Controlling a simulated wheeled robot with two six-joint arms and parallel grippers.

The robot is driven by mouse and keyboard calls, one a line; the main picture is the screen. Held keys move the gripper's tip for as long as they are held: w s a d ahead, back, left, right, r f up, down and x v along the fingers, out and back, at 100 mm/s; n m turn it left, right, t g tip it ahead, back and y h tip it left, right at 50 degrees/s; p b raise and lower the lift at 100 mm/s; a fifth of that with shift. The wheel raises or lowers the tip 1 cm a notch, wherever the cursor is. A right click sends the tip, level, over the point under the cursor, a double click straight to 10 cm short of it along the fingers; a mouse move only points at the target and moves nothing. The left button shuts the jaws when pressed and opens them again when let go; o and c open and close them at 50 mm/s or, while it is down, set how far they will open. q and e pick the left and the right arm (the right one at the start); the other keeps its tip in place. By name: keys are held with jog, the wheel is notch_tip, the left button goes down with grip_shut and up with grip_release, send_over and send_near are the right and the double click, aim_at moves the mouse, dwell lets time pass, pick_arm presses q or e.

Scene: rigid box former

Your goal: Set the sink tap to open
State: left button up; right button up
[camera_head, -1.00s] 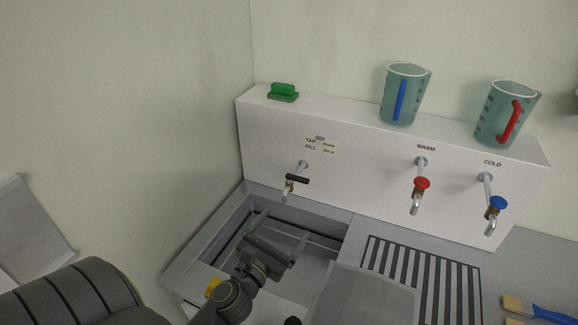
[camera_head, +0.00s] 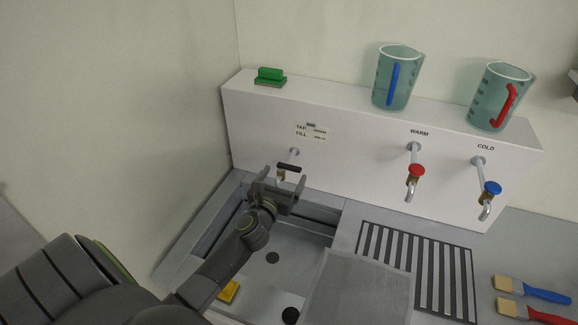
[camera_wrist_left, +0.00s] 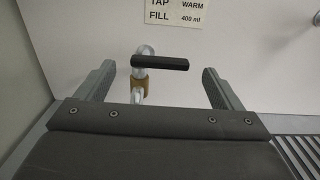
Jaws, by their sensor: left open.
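The sink tap, with a black lever handle (camera_head: 289,167) and a brass and metal body, sticks out of the white wall box above the sink (camera_head: 262,245). In the left wrist view the black handle (camera_wrist_left: 160,63) lies crosswise, close to level, on top of the tap. My left gripper (camera_head: 281,180) is open in front of the tap. In the wrist view its two fingers stand on either side of the handle, apart from it, and the lower spout is partly hidden by the gripper body. My right gripper does not show.
To the right are a red-knobbed warm tap (camera_head: 416,170) and a blue-knobbed cold tap (camera_head: 492,188). Two measuring jugs and a green scrubber (camera_head: 270,76) stand on the ledge. A yellow sponge (camera_head: 229,291) lies in the sink. Brushes (camera_head: 530,290) lie at right.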

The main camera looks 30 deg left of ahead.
aim_at(288, 169)
pick_arm(q)
jog(key=x, duration=0.5)
jog(key=shift+f, duration=0.1)
